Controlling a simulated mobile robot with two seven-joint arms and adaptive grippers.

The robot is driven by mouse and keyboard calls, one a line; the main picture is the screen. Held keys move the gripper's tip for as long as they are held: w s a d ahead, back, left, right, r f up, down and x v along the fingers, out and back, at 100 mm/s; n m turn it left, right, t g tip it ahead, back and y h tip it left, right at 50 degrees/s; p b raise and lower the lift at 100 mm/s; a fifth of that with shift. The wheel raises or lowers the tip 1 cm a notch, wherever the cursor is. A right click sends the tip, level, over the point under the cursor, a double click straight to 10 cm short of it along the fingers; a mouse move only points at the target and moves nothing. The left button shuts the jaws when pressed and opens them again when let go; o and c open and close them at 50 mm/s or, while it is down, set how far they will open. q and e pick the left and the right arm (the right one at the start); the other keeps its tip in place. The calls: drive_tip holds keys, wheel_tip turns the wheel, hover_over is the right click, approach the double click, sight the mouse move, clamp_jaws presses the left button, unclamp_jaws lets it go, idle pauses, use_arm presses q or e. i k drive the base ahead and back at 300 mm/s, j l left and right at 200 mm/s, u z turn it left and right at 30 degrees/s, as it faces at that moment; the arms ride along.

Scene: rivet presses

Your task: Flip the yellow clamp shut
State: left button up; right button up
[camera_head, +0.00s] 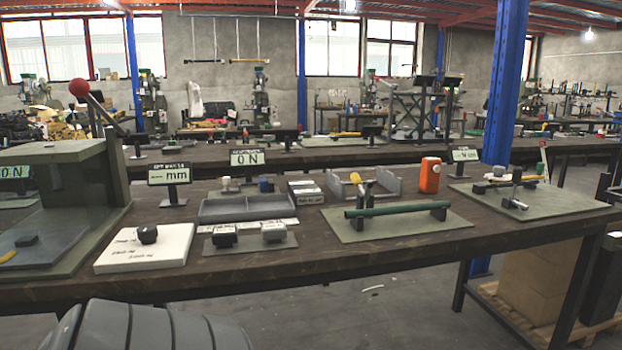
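A clamp with a yellow handle (357,179) stands at the fixture with the dark green tube (398,209). Its yellow handle is tilted up to the left above the tube. At this size I cannot tell exactly how the clamp's arm sits on the tube. A second fixture (515,205) at the right end of the table has a dark clamp with a small yellow handle (531,178) lying low. Neither of my grippers shows in the head view.
The dark table (340,262) holds a press with a red-knobbed lever (79,88) at left, a white board with a black knob (147,235), a grey tray (248,208), small blocks and an orange bottle (430,175). A blue pillar (505,80) stands behind.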

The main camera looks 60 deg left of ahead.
sight(356, 181)
drive_tip(key=u, duration=1.65)
drive_tip(key=l+u, duration=0.2)
drive_tip(key=k+j, duration=0.05)
